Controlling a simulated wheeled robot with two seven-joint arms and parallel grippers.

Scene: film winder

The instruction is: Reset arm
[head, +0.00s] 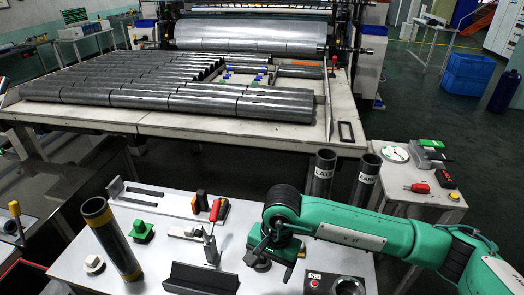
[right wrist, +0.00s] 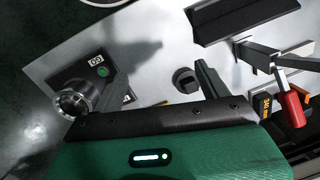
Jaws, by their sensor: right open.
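My right arm (head: 350,226) is green and reaches in from the right over the pale work table (head: 160,275). My right gripper (head: 265,252) points down above the middle of the table, open, with no object visible in it. In the right wrist view, its green housing and black front bar fill the lower part. A small dark round piece (right wrist: 185,79) lies on the table near it. My left gripper is not in view.
Dark cylinders marked LATE (head: 321,175) and EARLY (head: 366,182) stand behind my arm. A yellow-banded tube (head: 110,240) stands at left. A red-handled tool (head: 212,228) and a black block (head: 201,278) are left of the gripper. A button box (head: 318,284) is in front.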

